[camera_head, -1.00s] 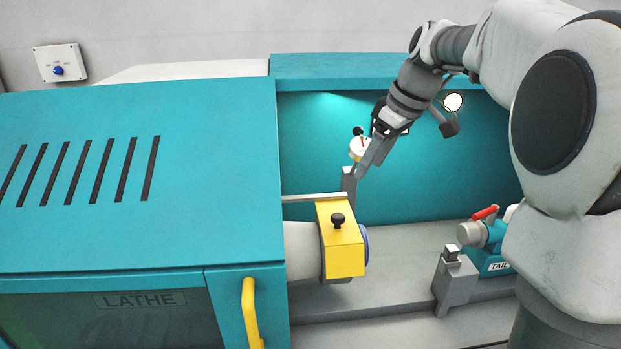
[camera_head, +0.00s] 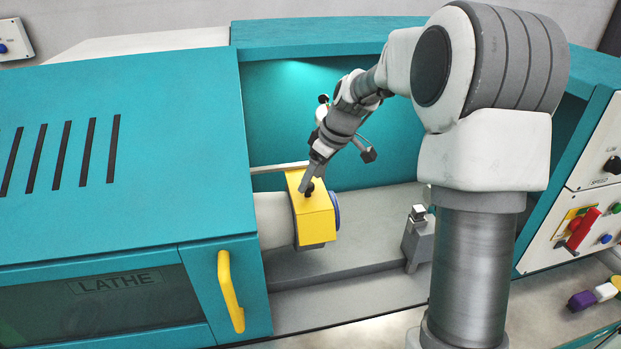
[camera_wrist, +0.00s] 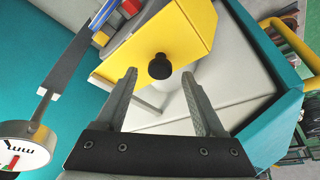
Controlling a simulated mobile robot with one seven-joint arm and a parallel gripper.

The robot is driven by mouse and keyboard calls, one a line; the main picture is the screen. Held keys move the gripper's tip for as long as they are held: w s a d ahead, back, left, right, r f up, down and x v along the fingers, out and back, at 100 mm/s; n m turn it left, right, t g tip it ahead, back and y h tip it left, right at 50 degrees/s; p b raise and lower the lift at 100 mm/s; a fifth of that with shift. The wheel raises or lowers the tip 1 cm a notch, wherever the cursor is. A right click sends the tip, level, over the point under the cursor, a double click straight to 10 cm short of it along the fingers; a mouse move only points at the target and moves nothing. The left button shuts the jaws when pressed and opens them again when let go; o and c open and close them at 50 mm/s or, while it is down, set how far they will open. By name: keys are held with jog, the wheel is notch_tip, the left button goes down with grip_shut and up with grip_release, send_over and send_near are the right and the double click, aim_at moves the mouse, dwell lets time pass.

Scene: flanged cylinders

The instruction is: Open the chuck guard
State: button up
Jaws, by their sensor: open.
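The yellow chuck guard (camera_head: 313,217) sits over the chuck at the end of the grey headstock, with a black knob (camera_head: 309,187) on its top face. It looks closed over the chuck. In the wrist view the guard (camera_wrist: 185,32) fills the upper middle, and its knob (camera_wrist: 160,67) stands ahead of the fingers, centred between them. My gripper (camera_head: 309,181) is at the knob in the head view, partly covering it. In the wrist view my gripper (camera_wrist: 162,85) is open, one finger on each side of the knob's line. Contact cannot be told.
A dial gauge (camera_wrist: 28,145) on a grey stand is close at the left of the wrist view. The teal lathe cover (camera_head: 120,150) with a yellow handle (camera_head: 230,290) stands left of the guard. A grey block (camera_head: 418,240) stands on the bed to the right.

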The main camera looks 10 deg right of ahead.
jog(key=shift+x, duration=0.9)
jog(key=shift+c, duration=0.3)
grip_shut()
dwell(0.6)
